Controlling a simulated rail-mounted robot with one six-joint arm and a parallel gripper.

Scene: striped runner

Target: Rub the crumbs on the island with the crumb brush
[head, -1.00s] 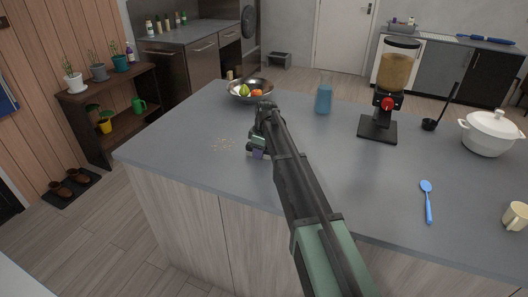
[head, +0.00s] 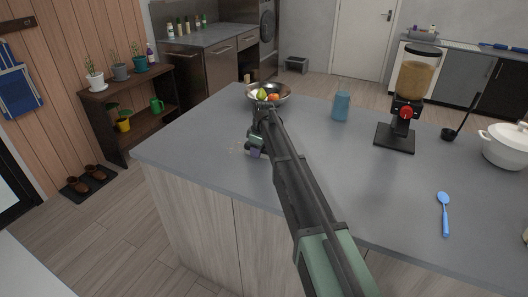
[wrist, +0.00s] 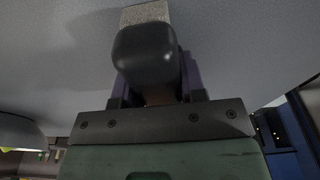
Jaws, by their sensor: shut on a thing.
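My gripper (head: 256,150) is low over the left part of the grey island (head: 190,140). In the wrist view, its purple fingers are shut on the crumb brush (wrist: 146,55), which shows a dark rounded body and a pale speckled block at its far end. In the head view the brush is mostly hidden by my arm and gripper. The pale crumbs (head: 236,148) lie on the island just left of my gripper, and some may be hidden behind it. I cannot tell whether the brush touches the island.
A metal fruit bowl (head: 285,96) stands just beyond my gripper. A blue vessel (head: 341,106), a dispenser (head: 396,138), a blue spoon (head: 444,215), a black ladle (head: 450,133) and a white pot (head: 505,150) are to the right. The island's front left is clear.

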